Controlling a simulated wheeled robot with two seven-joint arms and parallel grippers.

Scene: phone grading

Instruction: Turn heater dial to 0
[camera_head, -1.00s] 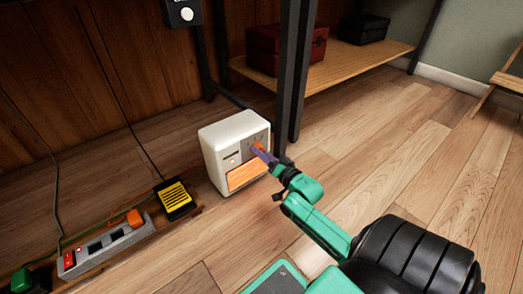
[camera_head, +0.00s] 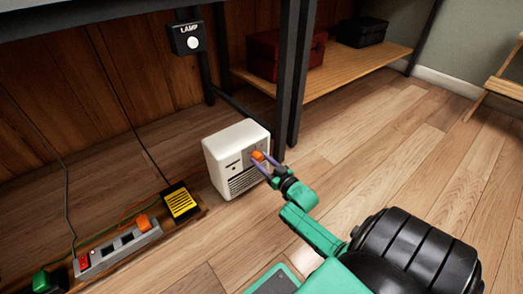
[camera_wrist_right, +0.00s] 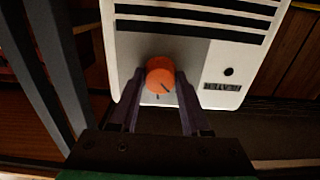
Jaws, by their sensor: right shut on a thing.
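The white heater (camera_head: 222,158) stands upright on the floor, and its front grille is dark. Its orange dial (camera_head: 258,156) is on the upper right of the front face. My right gripper (camera_head: 260,162) is shut on the dial. In the right wrist view the heater (camera_wrist_right: 195,45) appears upside down, and the gripper's two dark fingers (camera_wrist_right: 160,97) hold the dial (camera_wrist_right: 160,73) from both sides. A dark pointer line on the dial lies near a small mark on the panel, slightly off it. I cannot read the dial's numbers. My left gripper is not in view.
A dark table leg (camera_head: 291,95) stands just behind the heater's right side. A power strip (camera_head: 118,247) with plugs and a black-and-yellow box (camera_head: 180,202) lie to the left. A lamp switch (camera_head: 188,38) hangs above.

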